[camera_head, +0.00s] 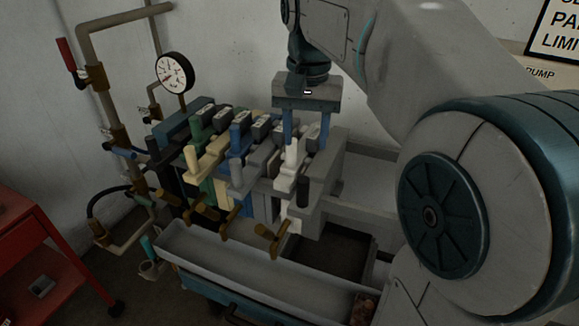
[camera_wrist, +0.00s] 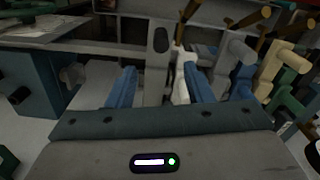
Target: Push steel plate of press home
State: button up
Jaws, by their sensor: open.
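The press holds a row of upright plates in green, cream, blue, grey and white. A grey, steel-looking plate (camera_head: 327,165) with a dark grip stands at the right end of the row; I cannot tell for certain that it is the steel plate. The wrist view shows the dark-gripped grey piece (camera_wrist: 158,65) between my finger lines. A white plate (camera_head: 286,175) is beside it. My gripper (camera_head: 307,143) points down over the right end of the row, its two blue fingers apart and nothing seen held. Its fingertips (camera_wrist: 162,78) also show in the wrist view. Contact cannot be judged.
A long grey trough (camera_head: 225,255) runs along the front of the press, with brown cocks (camera_head: 270,238) above it. Pipes and a gauge (camera_head: 174,73) stand at the left. A red cart (camera_head: 35,245) is at the lower left. An open dark bay (camera_head: 330,250) lies right of the trough.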

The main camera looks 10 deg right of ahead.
aim_at(303, 185)
jog(key=f, duration=1.3)
jog(key=shift+w+f+p, duration=0.2)
jog(key=shift+w+p, duration=0.1)
jog(key=shift+p, duration=0.1)
grip_shut()
